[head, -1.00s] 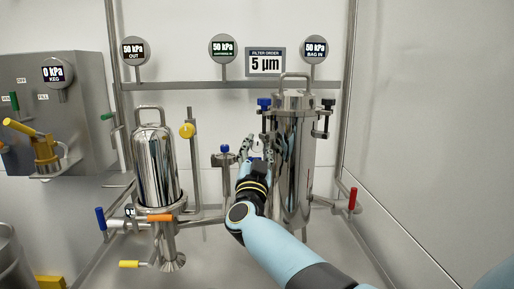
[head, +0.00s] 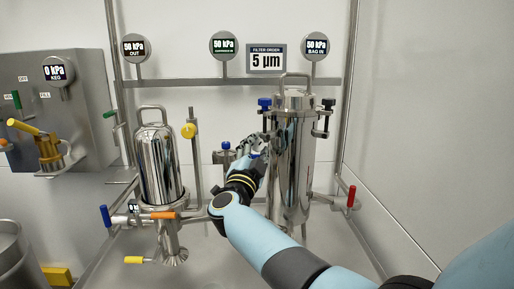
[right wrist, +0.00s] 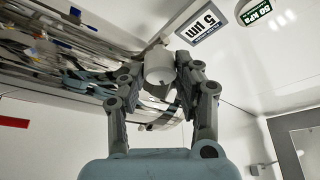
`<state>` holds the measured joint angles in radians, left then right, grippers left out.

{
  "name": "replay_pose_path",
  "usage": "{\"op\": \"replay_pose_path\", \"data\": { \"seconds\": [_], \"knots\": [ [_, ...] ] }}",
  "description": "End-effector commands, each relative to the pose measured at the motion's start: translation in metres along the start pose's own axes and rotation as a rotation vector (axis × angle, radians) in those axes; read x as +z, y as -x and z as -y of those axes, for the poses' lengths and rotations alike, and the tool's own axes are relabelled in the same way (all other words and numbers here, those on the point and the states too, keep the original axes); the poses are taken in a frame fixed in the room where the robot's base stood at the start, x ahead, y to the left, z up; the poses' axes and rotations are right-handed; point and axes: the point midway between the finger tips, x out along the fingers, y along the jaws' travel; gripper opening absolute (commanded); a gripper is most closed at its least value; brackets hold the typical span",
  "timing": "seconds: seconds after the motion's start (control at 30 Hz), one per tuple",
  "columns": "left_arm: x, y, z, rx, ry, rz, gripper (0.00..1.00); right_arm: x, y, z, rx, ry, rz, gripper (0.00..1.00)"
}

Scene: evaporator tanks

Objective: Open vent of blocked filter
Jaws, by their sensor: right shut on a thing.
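A tall steel filter housing (head: 293,170) with a top handle stands right of centre in the head view. A smaller steel housing (head: 156,165) stands to its left. A yellow knob (head: 188,131) sits on a thin pipe between them. My right gripper (head: 258,146) is at the left side of the tall housing. In the right wrist view its fingers (right wrist: 160,80) are shut on a white cylindrical knob (right wrist: 159,66). In the head view the fingers mostly hide this knob. My left gripper is out of view.
The tall housing has a blue knob (head: 264,103) and a black knob (head: 328,104). A red valve handle (head: 351,196) is to its right. Orange (head: 163,215) and blue (head: 105,216) handles are at lower left. A "5 µm" sign (head: 266,60) hangs above.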

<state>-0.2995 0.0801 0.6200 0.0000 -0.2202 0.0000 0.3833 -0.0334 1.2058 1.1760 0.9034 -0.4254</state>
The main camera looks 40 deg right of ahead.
Motion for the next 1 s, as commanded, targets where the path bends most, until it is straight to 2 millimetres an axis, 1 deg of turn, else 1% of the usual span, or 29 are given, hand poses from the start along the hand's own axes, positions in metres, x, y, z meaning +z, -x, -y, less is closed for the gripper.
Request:
{"op": "replay_pose_path", "data": {
  "seconds": [0.3, 0.33, 0.37, 0.4, 0.67, 0.77, 1.0],
  "knots": [
    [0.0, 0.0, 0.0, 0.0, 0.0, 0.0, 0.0, 0.0, 0.0, 0.0, 0.001, 0.0, 0.001, 0.0],
    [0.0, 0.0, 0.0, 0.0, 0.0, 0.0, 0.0, 0.0, 0.0, 0.0, 0.001, 0.0, 0.001, 0.36],
    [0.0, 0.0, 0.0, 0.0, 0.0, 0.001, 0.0, 0.0, 0.0, 0.0, 0.001, 0.0, 0.001, 0.4],
    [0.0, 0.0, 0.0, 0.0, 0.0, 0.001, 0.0, 0.0, 0.0, 0.0, 0.0, 0.0, 0.001, 0.42],
    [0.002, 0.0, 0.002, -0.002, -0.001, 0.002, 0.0, 0.0, 0.002, 0.0, 0.0, 0.0, 0.001, 0.42],
    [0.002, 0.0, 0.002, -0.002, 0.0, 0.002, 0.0, 0.001, 0.013, -0.001, 0.001, 0.0, 0.003, 0.42],
    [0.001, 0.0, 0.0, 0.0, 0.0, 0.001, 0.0, 0.001, 0.055, -0.001, 0.003, 0.0, 0.002, 0.42]
  ]
}}
